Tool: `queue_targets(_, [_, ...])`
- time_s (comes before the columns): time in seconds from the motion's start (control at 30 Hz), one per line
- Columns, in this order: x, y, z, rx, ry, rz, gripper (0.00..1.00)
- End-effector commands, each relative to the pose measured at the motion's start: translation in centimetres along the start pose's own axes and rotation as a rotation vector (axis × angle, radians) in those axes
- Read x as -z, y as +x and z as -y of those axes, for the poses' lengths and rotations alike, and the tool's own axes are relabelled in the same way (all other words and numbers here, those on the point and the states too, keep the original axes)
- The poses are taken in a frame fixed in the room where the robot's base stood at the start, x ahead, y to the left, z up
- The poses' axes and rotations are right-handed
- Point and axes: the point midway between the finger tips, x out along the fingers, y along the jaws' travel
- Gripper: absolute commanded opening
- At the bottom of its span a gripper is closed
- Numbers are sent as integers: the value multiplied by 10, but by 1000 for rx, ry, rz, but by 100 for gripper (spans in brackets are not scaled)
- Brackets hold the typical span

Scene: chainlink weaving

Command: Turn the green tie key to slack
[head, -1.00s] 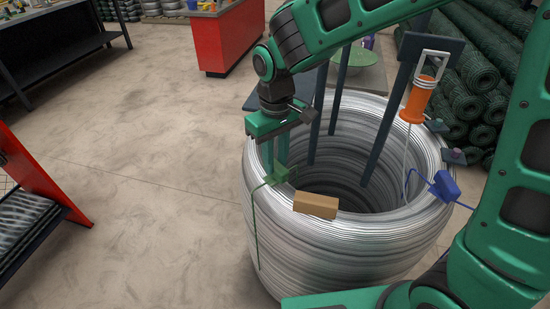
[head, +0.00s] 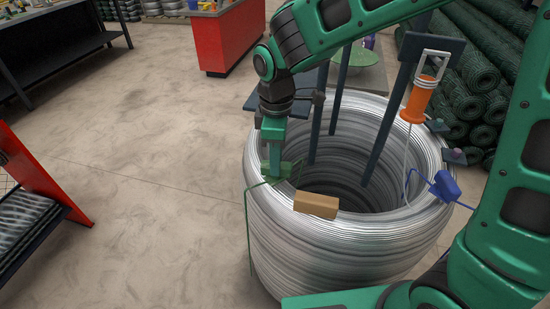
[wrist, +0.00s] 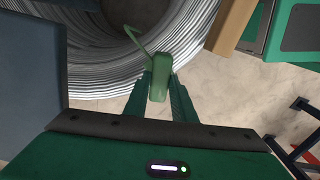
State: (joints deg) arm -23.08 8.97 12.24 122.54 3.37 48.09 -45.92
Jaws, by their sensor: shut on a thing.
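The green tie key (head: 281,170) sits on the rim of the wire coil, with a green line hanging down the coil's outer left side. My gripper (head: 275,174) points down over the rim and is shut on the key. In the wrist view the key (wrist: 159,76) is a rounded green block between the two fingers of my gripper (wrist: 160,92). A thin green strand runs from its top toward the upper left. The key's underside is hidden.
The large wire coil (head: 340,245) has dark posts standing inside it. A tan block (head: 316,205) lies on the rim just right of the key. A blue key (head: 446,185) and an orange spool (head: 418,98) are at the right. Open floor lies left.

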Motion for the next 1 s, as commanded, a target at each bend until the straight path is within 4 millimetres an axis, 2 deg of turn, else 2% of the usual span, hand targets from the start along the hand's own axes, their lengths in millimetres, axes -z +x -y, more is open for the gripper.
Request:
queue_targets(0.7, [-3, -1, -5, -7, -58, 1, 1])
queue_targets(0.73, [-3, -1, -5, -7, -58, 1, 31])
queue_targets(0.77, [-3, -1, -5, -7, -58, 1, 38])
queue_targets(0.8, [-3, -1, -4, -6, -59, 1, 42])
queue_targets(1.0, [-2, -1, -2, -4, -64, 1, 42])
